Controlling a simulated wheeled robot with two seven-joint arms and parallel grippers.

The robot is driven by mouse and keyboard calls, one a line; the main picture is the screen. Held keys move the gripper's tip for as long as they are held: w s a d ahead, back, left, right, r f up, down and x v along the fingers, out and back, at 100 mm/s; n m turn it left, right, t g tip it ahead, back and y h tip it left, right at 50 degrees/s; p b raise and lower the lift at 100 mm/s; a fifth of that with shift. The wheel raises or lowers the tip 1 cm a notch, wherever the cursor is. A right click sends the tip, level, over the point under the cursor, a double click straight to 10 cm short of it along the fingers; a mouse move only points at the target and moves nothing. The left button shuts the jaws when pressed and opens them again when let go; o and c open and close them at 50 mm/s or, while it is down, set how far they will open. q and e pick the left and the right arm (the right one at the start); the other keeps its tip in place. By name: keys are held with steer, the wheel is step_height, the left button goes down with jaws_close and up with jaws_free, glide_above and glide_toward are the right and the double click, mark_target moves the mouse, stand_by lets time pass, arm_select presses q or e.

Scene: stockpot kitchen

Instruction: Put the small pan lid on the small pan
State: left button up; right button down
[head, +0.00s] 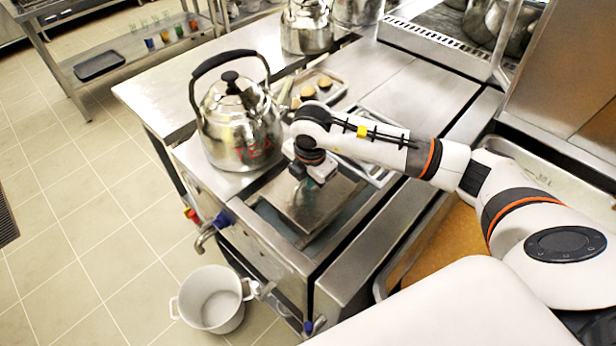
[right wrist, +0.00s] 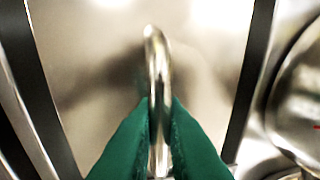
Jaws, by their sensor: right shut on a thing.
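My right gripper (head: 300,172) reaches down over the counter. Its green fingers are shut on an upright metal loop handle (right wrist: 153,50) in the right wrist view. The handle belongs to a flat rectangular steel lid (head: 318,208), which seems to be the small pan lid. The lid lies over a rectangular opening in the counter, with dark gaps along its sides in the right wrist view. I cannot tell whether it rests on a rim or hangs just above it. I cannot make out the small pan; it may be hidden under the lid. My left gripper is not in view.
A large steel kettle (head: 238,130) marked TEA stands close to the left of the lid. A tray (head: 330,88) with round brown items is behind. A white pot (head: 210,300) stands on the floor. A large steel basin (head: 565,172) is at the right.

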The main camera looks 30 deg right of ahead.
steer(key=c, duration=1.4)
jaws_free()
